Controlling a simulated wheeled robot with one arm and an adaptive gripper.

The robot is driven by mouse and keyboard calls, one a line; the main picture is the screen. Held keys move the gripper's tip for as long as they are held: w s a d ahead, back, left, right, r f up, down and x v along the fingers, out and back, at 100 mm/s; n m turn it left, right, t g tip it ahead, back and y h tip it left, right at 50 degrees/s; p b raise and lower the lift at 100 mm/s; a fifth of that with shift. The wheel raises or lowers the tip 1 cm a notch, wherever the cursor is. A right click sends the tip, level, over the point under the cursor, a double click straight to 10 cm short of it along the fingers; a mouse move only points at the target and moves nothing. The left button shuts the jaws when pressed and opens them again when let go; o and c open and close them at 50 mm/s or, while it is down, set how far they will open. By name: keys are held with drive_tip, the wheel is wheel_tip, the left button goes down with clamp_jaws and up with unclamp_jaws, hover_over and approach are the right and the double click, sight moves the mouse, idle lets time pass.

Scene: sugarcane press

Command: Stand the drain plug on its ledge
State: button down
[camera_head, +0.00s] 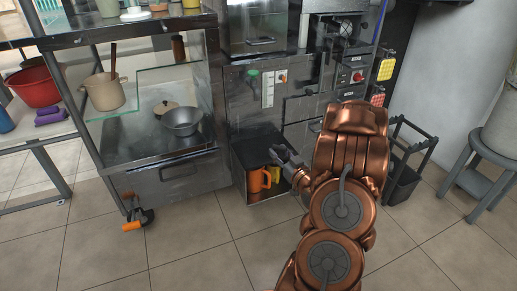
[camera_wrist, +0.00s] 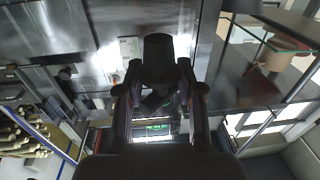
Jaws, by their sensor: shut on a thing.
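My gripper (camera_head: 279,157) is in front of the lower part of the metal press cabinet. In the wrist view my gripper (camera_wrist: 160,88) is shut on a dark, blunt-ended cylindrical piece, which I take to be the drain plug (camera_wrist: 158,55). The plug sticks out beyond the fingers, and its lower part is hidden between them. In the head view I cannot make the plug out clearly against the grey fingers. A dark flat surface (camera_head: 254,148) lies just left of and behind my gripper, above an open bay. I cannot tell whether it is the ledge.
An orange jug (camera_head: 257,180) stands in the bay close below my gripper. A glass-sided cart (camera_head: 165,167) with a metal bowl (camera_head: 182,121) stands left. A dark rack (camera_head: 405,165) and a grey stool (camera_head: 478,165) stand right.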

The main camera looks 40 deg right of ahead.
drive_tip(key=shift+b+x, duration=0.55)
drive_tip(key=shift+x, duration=0.25)
drive_tip(key=b+x, duration=0.1)
drive_tip(key=x, duration=0.3)
drive_tip(key=f+b+x, duration=0.1)
drive_tip(key=x, duration=0.4)
drive_tip(key=a+b+x, duration=0.1)
drive_tip(key=x, duration=0.3)
drive_tip(key=shift+w+d+f+b, duration=0.1)
drive_tip(key=shift+w+f+b, duration=0.05)
drive_tip(key=shift+w+b, duration=0.25)
drive_tip(key=shift+s+f+b, duration=0.15)
drive_tip(key=shift+f+b, duration=0.8)
drive_tip(key=shift+f, duration=0.75)
drive_tip(key=shift+f, duration=0.2)
drive_tip(key=c, duration=0.7)
unclamp_jaws()
drive_tip(key=shift+r, duration=0.1)
